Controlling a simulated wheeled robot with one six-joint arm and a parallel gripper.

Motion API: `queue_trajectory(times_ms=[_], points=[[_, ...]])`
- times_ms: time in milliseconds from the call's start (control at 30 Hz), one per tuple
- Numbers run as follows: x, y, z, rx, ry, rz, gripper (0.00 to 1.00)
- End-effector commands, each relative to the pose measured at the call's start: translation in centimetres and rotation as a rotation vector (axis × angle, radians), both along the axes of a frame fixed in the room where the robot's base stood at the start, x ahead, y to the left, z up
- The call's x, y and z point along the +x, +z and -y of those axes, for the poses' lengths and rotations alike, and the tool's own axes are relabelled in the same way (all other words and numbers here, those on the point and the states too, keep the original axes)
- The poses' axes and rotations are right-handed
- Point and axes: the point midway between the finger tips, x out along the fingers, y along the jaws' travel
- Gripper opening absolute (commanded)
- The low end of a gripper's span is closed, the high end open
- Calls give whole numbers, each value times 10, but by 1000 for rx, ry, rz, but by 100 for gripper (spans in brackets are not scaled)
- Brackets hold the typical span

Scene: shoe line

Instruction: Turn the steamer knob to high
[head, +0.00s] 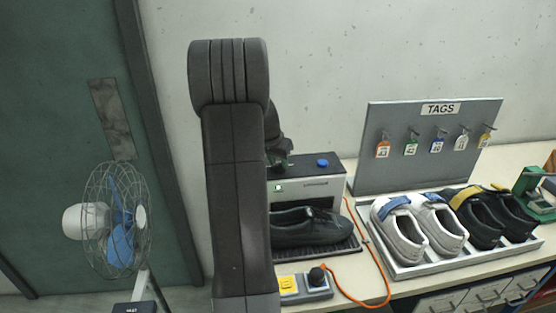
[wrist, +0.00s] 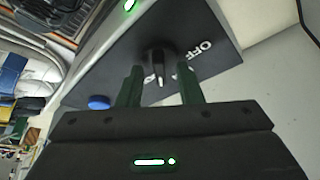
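The steamer (head: 309,190) is a box with a dark top and pale front, standing at the left end of the bench. Its knob (wrist: 157,60) is black with a white pointer, on the dark top panel in the wrist view. White lettering beside it reads "OFF"; other lettering is partly covered. My gripper (wrist: 160,80) has two green fingers, one on each side of the knob, with a gap showing on both sides. It looks open and holds nothing. In the head view my arm hides the knob, and the gripper (head: 279,154) shows only partly over the steamer top.
A blue button (head: 322,163) sits on the steamer top. A dark shoe (head: 305,228) lies in front of the steamer. A control box (head: 304,287) with an orange cable is at the bench front. A shoe tray (head: 436,263) and TAGS board (head: 385,177) stand right; a fan (head: 115,220) stands left.

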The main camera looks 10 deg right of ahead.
Motion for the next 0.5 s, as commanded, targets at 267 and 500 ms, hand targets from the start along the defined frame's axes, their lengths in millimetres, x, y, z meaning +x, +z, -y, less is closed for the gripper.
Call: queue_trajectory(times_ms=[267, 500], points=[[0, 0, 0, 0, 0, 0, 15], [0, 0, 0, 0, -2, 0, 0]])
